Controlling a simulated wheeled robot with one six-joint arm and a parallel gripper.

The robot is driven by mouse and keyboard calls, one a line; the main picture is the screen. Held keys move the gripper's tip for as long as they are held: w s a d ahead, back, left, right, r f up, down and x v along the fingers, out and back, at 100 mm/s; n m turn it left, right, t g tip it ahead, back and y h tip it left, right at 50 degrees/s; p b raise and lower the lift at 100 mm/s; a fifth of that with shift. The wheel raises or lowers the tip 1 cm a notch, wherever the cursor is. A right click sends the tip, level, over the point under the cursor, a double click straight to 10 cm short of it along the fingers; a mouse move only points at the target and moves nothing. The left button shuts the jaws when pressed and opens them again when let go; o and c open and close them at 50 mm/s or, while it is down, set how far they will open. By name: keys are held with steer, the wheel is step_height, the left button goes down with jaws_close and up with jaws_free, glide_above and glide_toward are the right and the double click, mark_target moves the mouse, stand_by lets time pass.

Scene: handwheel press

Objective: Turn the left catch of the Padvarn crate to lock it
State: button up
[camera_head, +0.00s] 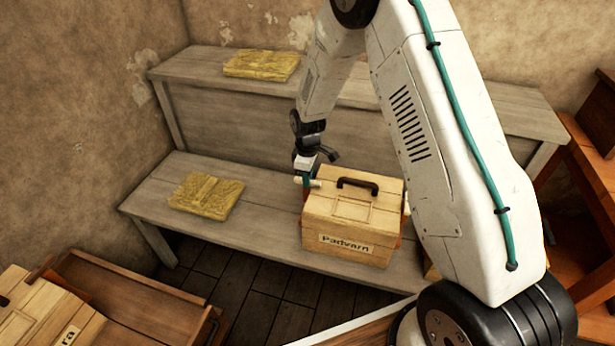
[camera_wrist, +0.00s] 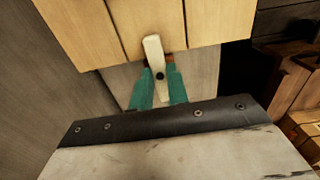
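The Padvarn crate (camera_head: 330,212) is a pale wooden box with a dark handle (camera_head: 357,186) on its lid and a name label on its front. It stands on the lower grey bench. Its left catch is a cream lever with a dark pivot, in the wrist view (camera_wrist: 154,52) slightly tilted against the planks; in the head view it shows small at the crate's upper left (camera_head: 315,183). My gripper (camera_head: 304,176) is at that left side. Its teal fingers (camera_wrist: 160,88) lie on both sides of the catch's near end and appear closed on it.
Another wooden crate (camera_head: 38,312) stands at the lower left. A reddish-brown table (camera_head: 590,190) stands at the right. The lower bench is clear between the cloth and the crate.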

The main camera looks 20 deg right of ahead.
steer(key=o, duration=0.4)
step_height(320, 180, up, 8)
steer(key=shift+f, duration=0.1)
stand_by(0.6)
steer(key=shift+s+m, duration=0.3)
steer(key=shift+m, duration=0.1)
steer(key=s+d+r+m, duration=0.1)
steer(key=s+r+m, duration=0.2)
steer(key=s+r, duration=0.6)
steer(key=s+d+r+m+t, duration=0.1)
steer(key=s+r+m, duration=0.2)
steer(key=s+r, duration=0.6)
steer(key=s+d+r+m, duration=0.1)
steer(key=s+r+m, duration=0.3)
steer(key=s+r, duration=0.6)
steer(key=shift+s, duration=5)
